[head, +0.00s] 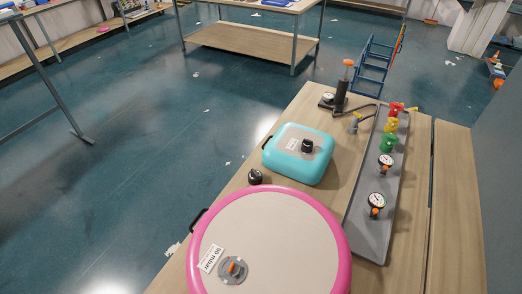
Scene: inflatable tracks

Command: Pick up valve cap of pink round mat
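The pink round mat (275,228) lies on the wooden table at the bottom of the head view, with a pink rim and a beige top. Its grey valve (233,269) with an orange centre shows uncovered near its lower left, beside a white label. A small black cap (255,177) rests on the table just beyond the mat's far edge, near the table's left edge. Neither of my grippers is in view.
A teal square mat (298,154) with a black cap (307,146) on it lies farther back. At right, a grey tray (371,229) holds gauges and coloured fittings. A hand pump (342,93) stands behind. The floor at left is mostly clear.

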